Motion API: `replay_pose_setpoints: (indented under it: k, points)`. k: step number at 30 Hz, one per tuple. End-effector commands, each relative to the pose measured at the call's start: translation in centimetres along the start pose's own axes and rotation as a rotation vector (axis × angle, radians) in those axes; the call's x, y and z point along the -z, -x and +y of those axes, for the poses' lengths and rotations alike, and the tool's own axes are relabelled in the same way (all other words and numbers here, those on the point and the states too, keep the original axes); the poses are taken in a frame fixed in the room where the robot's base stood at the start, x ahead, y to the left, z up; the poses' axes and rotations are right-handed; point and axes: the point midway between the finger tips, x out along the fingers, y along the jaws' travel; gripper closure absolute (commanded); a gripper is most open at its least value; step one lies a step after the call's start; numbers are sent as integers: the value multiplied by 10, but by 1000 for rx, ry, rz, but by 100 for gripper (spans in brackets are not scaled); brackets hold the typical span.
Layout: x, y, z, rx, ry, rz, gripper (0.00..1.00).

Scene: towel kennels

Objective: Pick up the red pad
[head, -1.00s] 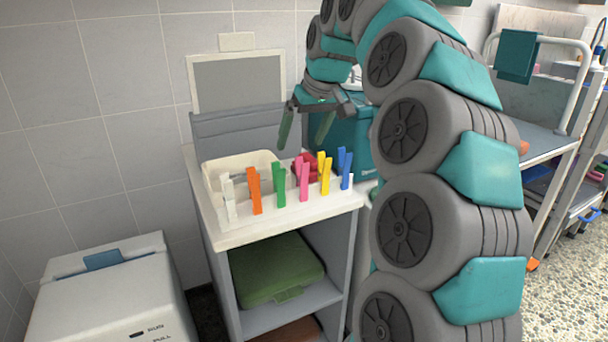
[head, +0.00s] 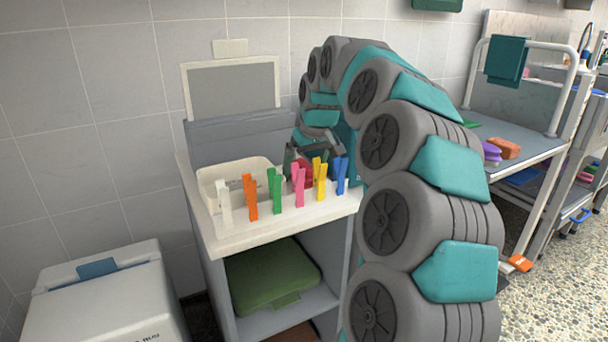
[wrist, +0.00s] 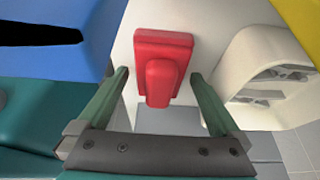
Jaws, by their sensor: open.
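The red pad (wrist: 163,55) shows in the wrist view as a flat red block with a raised handle, lying on the pale cart top. In the head view the red pad (head: 304,172) is mostly hidden behind the pegs and my gripper. My gripper (wrist: 160,82) is open in the wrist view, with one green finger on each side of the pad's handle end. Neither finger visibly touches the pad.
A row of coloured pegs (head: 275,190) stands along the front edge of the cart top (head: 240,238). A cream bin (head: 212,176) is beside the pad. A teal box (head: 345,145) stands close on the other side. A white lidded bin (head: 105,300) is on the floor at left.

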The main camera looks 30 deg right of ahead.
Motion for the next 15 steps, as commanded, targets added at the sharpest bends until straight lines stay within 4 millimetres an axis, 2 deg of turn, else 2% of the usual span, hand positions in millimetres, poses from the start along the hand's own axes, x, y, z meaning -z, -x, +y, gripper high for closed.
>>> replay_pose_setpoints:
  k: [5, 15]
  points:
    - [0, 0, 0, 0, 0, 1, 1]
    - [0, 1, 0, 0, 0, 1, 39]
